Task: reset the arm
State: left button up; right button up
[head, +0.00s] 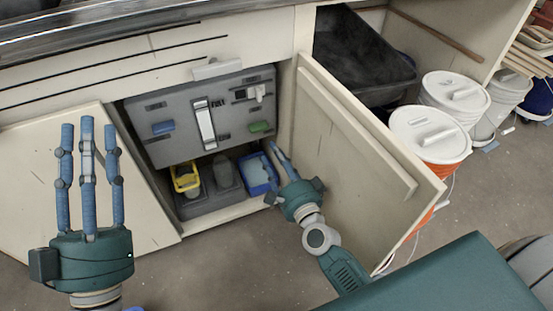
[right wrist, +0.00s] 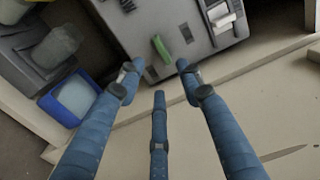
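My left gripper (head: 88,128) is at the left of the head view, fingers upright and spread, with nothing between them. My right gripper (head: 274,150) is at the mouth of the open cabinet, beside the inner face of the open door (head: 350,150). In the right wrist view its three blue fingers (right wrist: 158,88) are spread and empty. They point toward a grey panel (head: 180,134) that carries a blue handle (head: 163,127), a green handle (head: 258,127) and a white lever (head: 205,124). The green handle (right wrist: 161,48) shows just beyond the fingertips; contact cannot be told.
Below the panel are a blue bin (head: 257,174) and a yellow container (head: 185,177). White lidded buckets (head: 430,133) stand right of the door, near a black tub (head: 360,60). The counter edge (head: 110,28) runs above. Some floor (head: 235,250) is clear between the arms.

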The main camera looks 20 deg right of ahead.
jog(key=shift+s, duration=0.5)
jog(key=shift+r, duration=0.1)
